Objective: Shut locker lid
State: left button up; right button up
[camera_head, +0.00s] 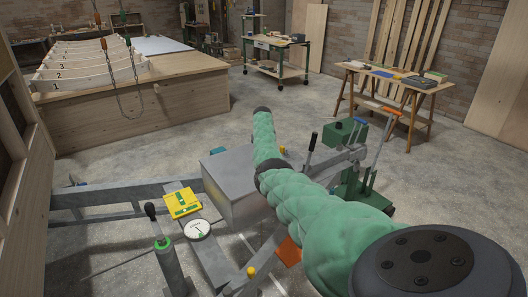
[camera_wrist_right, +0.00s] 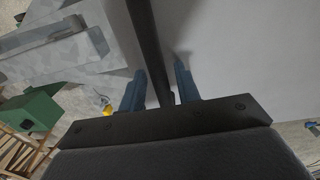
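A grey metal locker box (camera_head: 240,196) stands on the trailer frame in the middle of the head view. My green-sleeved right arm crosses its right side and hides part of it. I cannot tell from this view how its lid stands. In the right wrist view, a broad plain grey surface (camera_wrist_right: 245,45), which looks like part of the locker, fills the upper right. My right gripper (camera_wrist_right: 159,88) has its two blue fingers apart, either side of a dark bar (camera_wrist_right: 149,40). Narrow gaps show beside the bar. My left gripper is not in view.
A green box (camera_head: 345,132) stands right of my arm. Workbenches line the back; the floor between is clear.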

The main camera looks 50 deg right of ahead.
jog(key=shift+a+r, duration=0.1)
jog(key=shift+r, duration=0.45)
pick_arm(q)
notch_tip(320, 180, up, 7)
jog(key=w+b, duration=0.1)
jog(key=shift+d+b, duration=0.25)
jog(key=shift+b, duration=0.1)
pick_arm(e)
notch_tip(320, 180, up, 7)
jog(key=shift+a+f, duration=0.1)
jog(key=shift+a, duration=0.05)
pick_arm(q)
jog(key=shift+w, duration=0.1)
